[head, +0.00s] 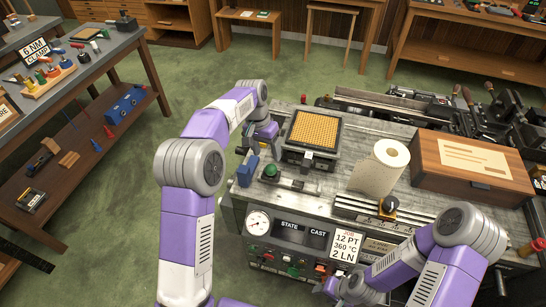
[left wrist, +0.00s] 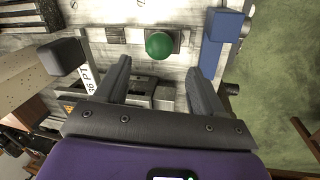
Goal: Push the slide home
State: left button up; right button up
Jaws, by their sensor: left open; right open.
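A green ball knob (head: 270,170) stands on a small slide (head: 293,183) on the machine's top, at the left end near the front edge. The knob shows in the left wrist view (left wrist: 159,45), just beyond and between the fingertips, apart from them. A blue block (head: 247,170) is at the machine's left edge, left of the knob. My left gripper (head: 254,146) is open and empty, behind the knob and block in the head view. My right gripper (head: 330,287) is low in front of the control panel, partly hidden by its own arm; its fingers show poorly.
A gold-grid matrix case (head: 313,130) stands behind the slide. A paper roll (head: 383,167) and a wooden box (head: 468,163) stand to the right. The front panel (head: 290,245) has a gauge and buttons. Green floor (head: 115,225) is clear to the left.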

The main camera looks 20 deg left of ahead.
aim_at(270, 166)
pick_arm(q)
jog(key=f, duration=0.2)
jog(key=d+f+b, duration=0.1)
jog(key=f, duration=0.1)
jog(key=s+f, duration=0.1)
jog(key=f, duration=0.1)
jog(key=shift+d+f, duration=0.15)
jog(key=shift+f, duration=0.15)
grip_shut()
jog(key=shift+d, duration=0.1)
